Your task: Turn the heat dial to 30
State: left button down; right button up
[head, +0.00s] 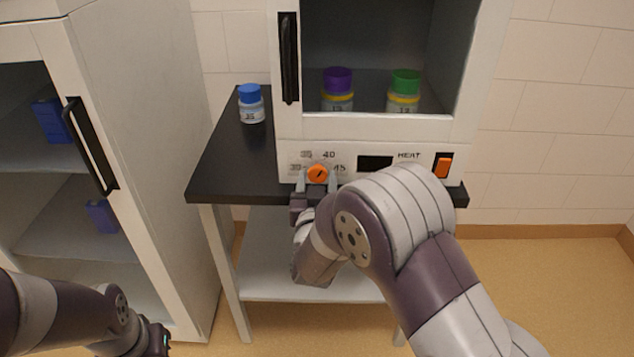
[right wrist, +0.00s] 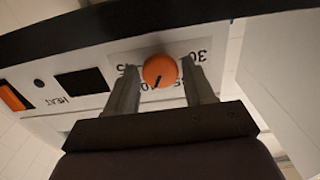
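The orange heat dial (head: 317,174) is on the front panel of the white heater cabinet, with printed numbers 30, 35, 40 and 45 around it. Its dark mark points up and slightly right in the head view, toward 40. My right gripper (head: 316,182) is at the dial, one finger on each side. In the right wrist view the dial (right wrist: 160,70) sits between the fingers of my right gripper (right wrist: 163,85), with a visible gap on both sides, so it is open around the dial. My left gripper (head: 155,340) is at the bottom left, its fingers unclear.
An orange switch (head: 443,166) and dark display (head: 375,163) are right of the dial. The cabinet holds a purple-capped jar (head: 337,90) and a green-capped jar (head: 404,92). A blue-capped jar (head: 250,104) stands on the black tabletop (head: 232,160). A white cupboard (head: 150,130) stands left.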

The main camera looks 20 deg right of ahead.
jog(key=c, duration=0.6)
